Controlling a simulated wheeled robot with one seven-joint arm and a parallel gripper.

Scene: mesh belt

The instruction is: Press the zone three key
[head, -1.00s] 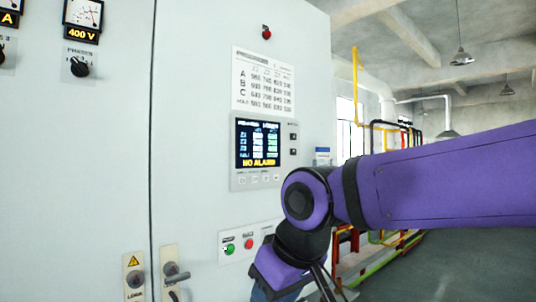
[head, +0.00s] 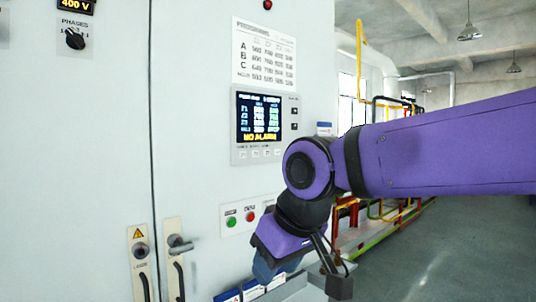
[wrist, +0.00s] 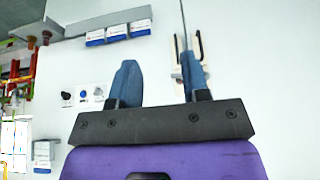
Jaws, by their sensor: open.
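The controller panel (head: 267,128) is on the pale cabinet door in the head view, with a lit screen reading "NO ALARM". A row of small keys (head: 260,154) runs under the screen; their labels are too small to read, so I cannot tell which is zone three. My gripper (head: 266,272) is below and slightly right of the keys, apart from them, pointing down. In the wrist view my gripper (wrist: 158,72) has two blue fingers spread apart with nothing between them. The controller keys cannot be made out in the wrist view.
A green button (head: 231,221) and a red button (head: 250,217) sit below the controller. Door handles (head: 178,246) stick out at lower left. A tray (wrist: 95,22) with blue-and-white boxes (wrist: 118,32) is by the cabinet. Open floor lies to the right.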

